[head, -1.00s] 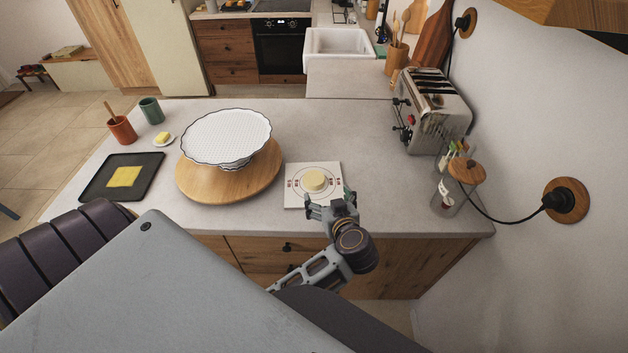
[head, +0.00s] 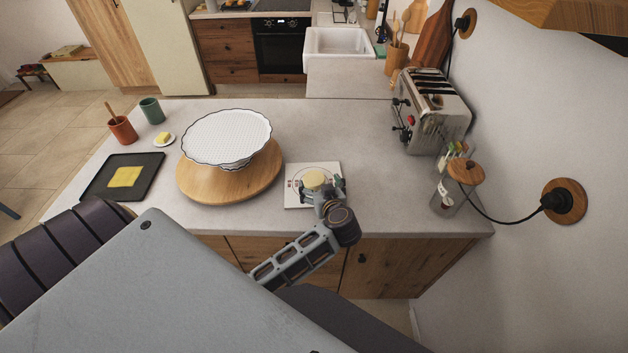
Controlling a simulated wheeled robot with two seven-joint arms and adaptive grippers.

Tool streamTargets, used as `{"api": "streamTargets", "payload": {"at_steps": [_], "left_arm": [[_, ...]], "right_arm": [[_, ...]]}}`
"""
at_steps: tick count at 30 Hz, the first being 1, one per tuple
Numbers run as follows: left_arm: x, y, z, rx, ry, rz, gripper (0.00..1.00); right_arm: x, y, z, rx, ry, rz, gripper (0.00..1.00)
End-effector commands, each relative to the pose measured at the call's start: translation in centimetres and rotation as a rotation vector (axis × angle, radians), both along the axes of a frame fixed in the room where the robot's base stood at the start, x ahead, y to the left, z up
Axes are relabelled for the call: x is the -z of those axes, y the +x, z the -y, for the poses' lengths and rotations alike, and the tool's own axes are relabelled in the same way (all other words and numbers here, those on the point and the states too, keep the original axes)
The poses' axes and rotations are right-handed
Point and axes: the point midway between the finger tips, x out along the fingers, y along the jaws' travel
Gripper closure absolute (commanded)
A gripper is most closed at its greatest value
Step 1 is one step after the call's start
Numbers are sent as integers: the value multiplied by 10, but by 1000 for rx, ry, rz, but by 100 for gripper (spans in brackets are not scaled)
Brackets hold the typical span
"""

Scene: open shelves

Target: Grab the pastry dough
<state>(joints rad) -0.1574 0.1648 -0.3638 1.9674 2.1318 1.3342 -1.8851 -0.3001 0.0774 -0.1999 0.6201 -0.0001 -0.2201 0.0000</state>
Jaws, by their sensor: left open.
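The pastry dough, a small round pale-yellow piece (head: 314,178), sits on a white square board (head: 296,171) with printed rings, near the counter's front edge. My left gripper (head: 321,184) is open over the near part of the board. Its fingers are spread to the left and right of the dough, and its body hides the dough's near edge. Whether the fingers touch the dough cannot be told. My right gripper is not in view.
A round wooden board (head: 200,190) with a white scalloped stand (head: 227,136) is just left. A black tray (head: 150,165) with a yellow square lies farther left. A toaster (head: 431,112) and a glass jar (head: 446,197) stand right. The counter between is clear.

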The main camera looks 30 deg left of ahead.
Motion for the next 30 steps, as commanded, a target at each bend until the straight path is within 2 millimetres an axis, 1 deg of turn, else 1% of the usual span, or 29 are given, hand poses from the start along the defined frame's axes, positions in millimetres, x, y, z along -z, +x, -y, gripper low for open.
{"api": "streamTargets", "payload": {"at_steps": [8,11,18,22,25,30], "left_arm": [[0,1,-1,0,0,0,8],[2,4,-6,-1,2,0,8],[9,17,-26,0,2,-1,8],[14,25,-34,0,2,1,8],[17,29,-38,-1,2,0,8],[18,30,-39,0,0,0,8]], "right_arm": [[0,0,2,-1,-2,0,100],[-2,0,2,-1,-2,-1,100],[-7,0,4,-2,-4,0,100],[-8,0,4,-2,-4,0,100],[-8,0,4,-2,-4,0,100],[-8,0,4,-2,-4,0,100]]}}
